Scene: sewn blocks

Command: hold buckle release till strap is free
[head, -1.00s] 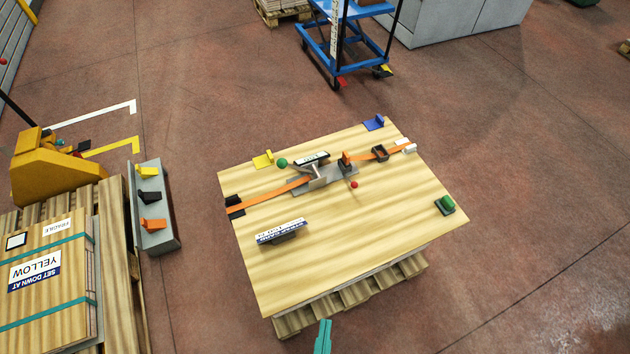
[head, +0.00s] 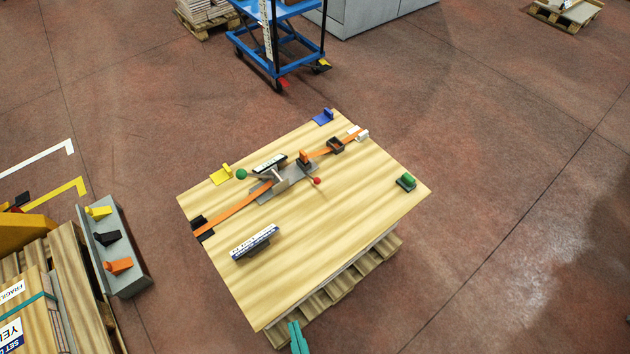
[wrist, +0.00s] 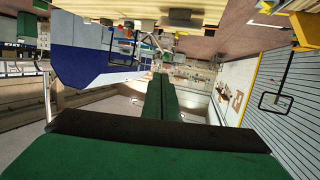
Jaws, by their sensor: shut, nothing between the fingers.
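An orange strap (head: 235,209) runs diagonally across a wooden table top (head: 330,240) in the head view. It passes through a grey metal buckle (head: 285,182) near the middle. A green ball (head: 241,174) and a red ball (head: 317,181) show beside the buckle, the red one on a thin rod. An orange block (head: 304,157) stands at the buckle's right end. My gripper (head: 298,338) is at the bottom edge of the head view, in front of the table and well away from the buckle. In the wrist view its green fingers (wrist: 159,100) are together and hold nothing.
A grey rack (head: 112,250) with colored blocks stands left, near a pallet. A blue cart (head: 280,45) stands behind.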

